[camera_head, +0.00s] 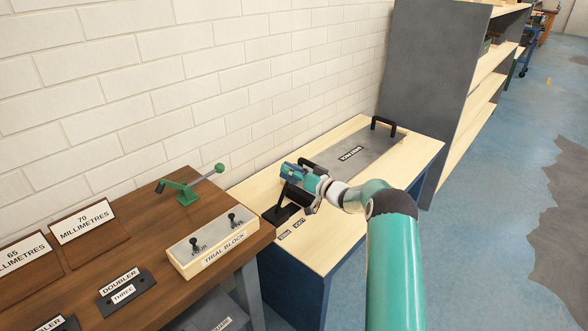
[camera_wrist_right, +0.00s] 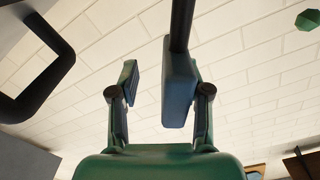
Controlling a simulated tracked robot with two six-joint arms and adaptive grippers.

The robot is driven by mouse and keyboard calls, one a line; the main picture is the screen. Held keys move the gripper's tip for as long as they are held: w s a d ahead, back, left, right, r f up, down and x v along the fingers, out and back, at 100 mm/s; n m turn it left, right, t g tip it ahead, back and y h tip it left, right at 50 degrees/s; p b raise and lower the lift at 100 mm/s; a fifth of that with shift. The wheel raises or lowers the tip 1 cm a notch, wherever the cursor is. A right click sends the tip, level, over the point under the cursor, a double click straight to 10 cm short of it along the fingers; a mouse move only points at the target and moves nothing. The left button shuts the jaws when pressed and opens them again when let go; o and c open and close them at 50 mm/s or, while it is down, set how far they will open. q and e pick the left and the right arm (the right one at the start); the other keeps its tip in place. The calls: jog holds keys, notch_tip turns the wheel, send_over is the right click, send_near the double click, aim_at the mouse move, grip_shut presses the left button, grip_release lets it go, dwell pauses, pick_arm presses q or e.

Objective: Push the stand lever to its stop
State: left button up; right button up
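A dark lever stands near the left side of the pale-topped stand (camera_head: 335,240), with a black base (camera_head: 276,214). My right gripper (camera_head: 296,172) is at the lever's upper end and partly hides it. In the right wrist view, a dark rod with a blue-grey block (camera_wrist_right: 179,84) enters between the fingers of my right gripper (camera_wrist_right: 162,95). The block is close to the right-hand finger; I cannot tell if they touch. A clear gap separates it from the left-hand finger. The gripper is open. My left gripper is out of view.
A grey labelled plate (camera_head: 355,152) with a black handle (camera_head: 384,123) lies on the stand. A green lever (camera_head: 190,187) and a block with two black knobs (camera_head: 214,243) sit on the brown bench (camera_head: 160,300). A brick wall (camera_head: 240,70) closes the back.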

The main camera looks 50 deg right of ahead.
jog(key=shift+s+a, duration=0.1)
jog(key=s, duration=1.1)
jog(key=shift+s+a, duration=0.3)
jog(key=shift+s, duration=0.1)
jog(key=shift+f, duration=0.1)
